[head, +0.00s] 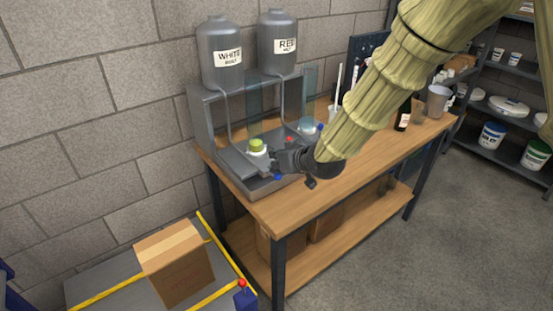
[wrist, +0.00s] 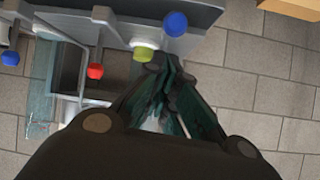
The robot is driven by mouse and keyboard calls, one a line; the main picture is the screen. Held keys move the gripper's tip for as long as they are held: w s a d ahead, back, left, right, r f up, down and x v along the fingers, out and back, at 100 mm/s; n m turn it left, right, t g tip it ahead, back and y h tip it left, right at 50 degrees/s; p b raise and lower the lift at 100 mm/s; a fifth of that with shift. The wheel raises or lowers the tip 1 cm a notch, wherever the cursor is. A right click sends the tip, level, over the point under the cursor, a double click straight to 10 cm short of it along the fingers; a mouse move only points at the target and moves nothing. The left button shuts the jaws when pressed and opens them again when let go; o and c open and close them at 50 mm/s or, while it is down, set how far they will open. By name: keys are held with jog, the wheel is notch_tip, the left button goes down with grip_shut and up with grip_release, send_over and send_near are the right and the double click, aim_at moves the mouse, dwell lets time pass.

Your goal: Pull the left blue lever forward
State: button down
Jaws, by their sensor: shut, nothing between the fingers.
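The left blue lever shows in the head view as a small blue knob (head: 277,177) at the front of the grey filling station, just below my gripper's fingertips. In the wrist view this blue knob (wrist: 175,24) is just beyond the fingertips, with a small gap in the picture. My gripper (head: 275,163) is shut and empty; its dark fingers (wrist: 165,66) come together in the wrist view. I cannot tell whether they touch the lever. The lever's shaft is mostly hidden. A second blue knob (head: 320,127) is at the right filling position, also at the wrist view's left edge (wrist: 10,58).
A red knob (head: 290,139) lies between the filling positions. The WHITE tank (head: 220,70) and RED tank (head: 277,35) stand above. Cups and a dark bottle (head: 403,115) are farther right on the wooden bench (head: 300,205).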

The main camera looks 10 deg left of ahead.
jog(key=shift+s+d+r, duration=0.2)
jog(key=shift+s+d, duration=0.05)
dwell(0.3)
jog(key=f+p+v, duration=0.1)
jog(key=p+v, duration=0.2)
jog(key=v, duration=0.6)
jog(key=shift+s+d, duration=0.6)
jog(key=shift+f, duration=0.25)
jog(key=s+d+f+m+g+h, duration=0.15)
jog(key=s+d+f, duration=0.25)
jog(key=f, duration=0.4)
jog(key=s+d+f+m+g+h, duration=0.1)
jog(key=s+d+f+m, duration=0.1)
jog(key=s+d+f, duration=0.5)
jog(key=s+d+f+m+g+h, duration=0.1)
jog(key=s+d+f, duration=0.1)
jog(key=f, duration=0.8)
jog(key=s+d+f+m+g+h, duration=0.1)
jog(key=s+d+f, duration=0.4)
jog(key=s, duration=0.3)
jog(key=s+d+f+m+g+h, duration=0.1)
jog(key=s+d+f+g+h, duration=0.1)
jog(key=s+d+f, duration=0.3)
jog(key=s+d+f+m+g+h, duration=0.1)
jog(key=s+d+f, duration=0.4)
jog(key=s, duration=0.8)
jog(key=shift+g, duration=0.45)
